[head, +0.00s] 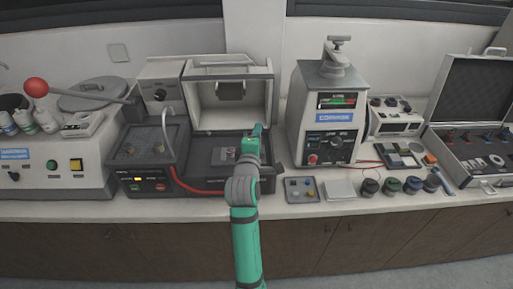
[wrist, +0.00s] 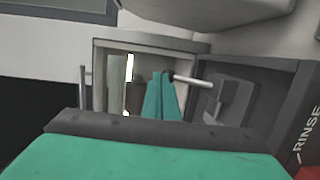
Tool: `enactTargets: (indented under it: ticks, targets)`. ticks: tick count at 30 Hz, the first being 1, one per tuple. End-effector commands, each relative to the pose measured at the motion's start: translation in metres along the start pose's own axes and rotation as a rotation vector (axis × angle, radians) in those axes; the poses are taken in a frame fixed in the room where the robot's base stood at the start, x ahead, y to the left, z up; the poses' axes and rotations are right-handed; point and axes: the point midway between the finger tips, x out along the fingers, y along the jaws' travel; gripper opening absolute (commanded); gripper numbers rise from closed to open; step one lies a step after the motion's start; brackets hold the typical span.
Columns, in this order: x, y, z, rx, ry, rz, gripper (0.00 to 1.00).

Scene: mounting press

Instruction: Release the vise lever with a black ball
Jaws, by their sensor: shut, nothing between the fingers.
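My gripper (head: 256,133) is inside the open-fronted machine at the centre of the bench in the head view. In the wrist view its green fingers (wrist: 160,88) are shut together and empty. A light metal rod (wrist: 188,79), which looks like the vise lever, runs from beside the fingertips to a dark grey block (wrist: 232,98), likely the vise. Whether the fingers touch the rod I cannot tell. In the head view the vise area (head: 225,155) shows as a grey plate left of my gripper.
The machine's raised hood (head: 231,68) stands behind my gripper. A lever with a red ball (head: 36,88) is on the left machine. A tall grey press (head: 325,110) stands to the right. Small trays and jars (head: 390,186) line the front right of the bench.

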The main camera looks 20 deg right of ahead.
Motion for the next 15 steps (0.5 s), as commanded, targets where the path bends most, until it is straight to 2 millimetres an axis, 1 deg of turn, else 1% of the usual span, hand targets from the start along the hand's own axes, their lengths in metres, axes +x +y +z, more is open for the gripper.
enactTargets:
  ticks: [6,15]
  targets:
    - [0.0042,0.0007,-0.0005,0.0,0.0,0.001,0.0]
    - [0.0053,0.0009,-0.0017,0.001,0.001,0.002,0.0]
